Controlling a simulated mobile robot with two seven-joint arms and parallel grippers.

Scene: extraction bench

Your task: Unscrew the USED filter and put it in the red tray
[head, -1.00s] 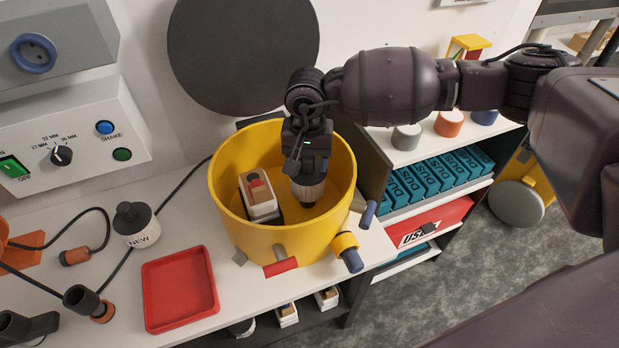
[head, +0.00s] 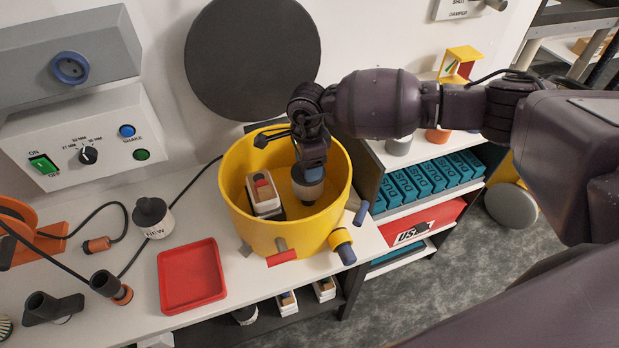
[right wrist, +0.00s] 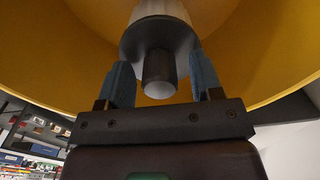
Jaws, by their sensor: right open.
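A pale cylinder with a dark end (head: 307,186), which I take to be the used filter, is inside the yellow drum (head: 262,235); no label on it shows. In the right wrist view its pale body (right wrist: 160,12), dark collar and narrow dark neck (right wrist: 158,75) show. My right gripper (head: 310,165) is inside the drum at this filter. Its two blue fingers (right wrist: 163,84) are open, one on each side of the neck, with gaps on both sides. The red tray (head: 192,277) lies empty on the bench, left of the drum. My left gripper is not in view.
A filter marked NEW (head: 153,217) stands behind the tray. A white block with a red top (head: 263,195) is in the drum, left of my gripper. The drum wall surrounds the gripper. Hose ends (head: 108,286) lie left of the tray. Shelves (head: 425,205) stand at right.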

